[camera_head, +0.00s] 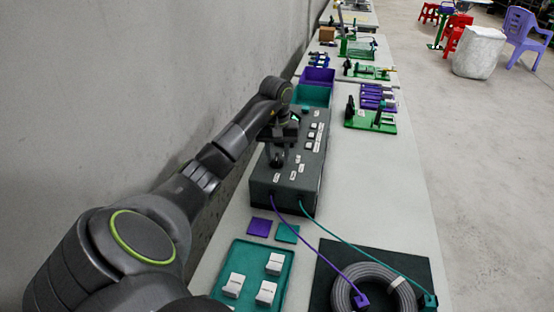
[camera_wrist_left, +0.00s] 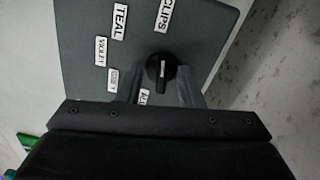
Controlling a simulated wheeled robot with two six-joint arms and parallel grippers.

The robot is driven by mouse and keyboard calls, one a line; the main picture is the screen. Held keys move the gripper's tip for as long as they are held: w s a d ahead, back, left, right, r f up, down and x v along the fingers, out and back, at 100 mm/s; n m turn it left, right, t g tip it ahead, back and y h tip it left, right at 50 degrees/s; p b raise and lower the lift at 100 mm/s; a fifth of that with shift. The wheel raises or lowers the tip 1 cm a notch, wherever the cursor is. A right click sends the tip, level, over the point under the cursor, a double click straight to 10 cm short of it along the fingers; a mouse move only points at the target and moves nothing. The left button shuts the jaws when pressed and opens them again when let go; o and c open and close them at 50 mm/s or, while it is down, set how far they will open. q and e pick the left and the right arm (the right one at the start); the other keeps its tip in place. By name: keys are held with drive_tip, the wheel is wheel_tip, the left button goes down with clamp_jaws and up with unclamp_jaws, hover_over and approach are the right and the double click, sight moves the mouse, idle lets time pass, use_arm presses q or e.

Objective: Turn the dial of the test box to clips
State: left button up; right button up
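The test box (camera_head: 308,195) is a dark grey box on the long table, in the middle of the head view. Its dial (camera_wrist_left: 161,69) is a round black knob with a white pointer line, on the box top in the left wrist view. The line runs nearly up and down in that view, in line with the CLIPS label (camera_wrist_left: 163,16). TEAL, VIOLET and other small labels lie to the left of the dial. My left gripper (camera_head: 279,151) is over the dial, its fingers apart on either side of the knob. I cannot tell whether they touch it. My right gripper is not in view.
A violet cable and a teal cable run from the box to a dark pad (camera_head: 326,272) with a grey coil (camera_head: 343,290). A teal tray (camera_head: 249,262) with white blocks is in front. Bins (camera_head: 313,96) stand behind the box.

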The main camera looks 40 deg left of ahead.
use_arm(q)
drive_tip(key=shift+r+p, duration=3.5)
drive_tip(key=shift+r, duration=0.05)
drive_tip(key=shift+a+f, duration=0.1)
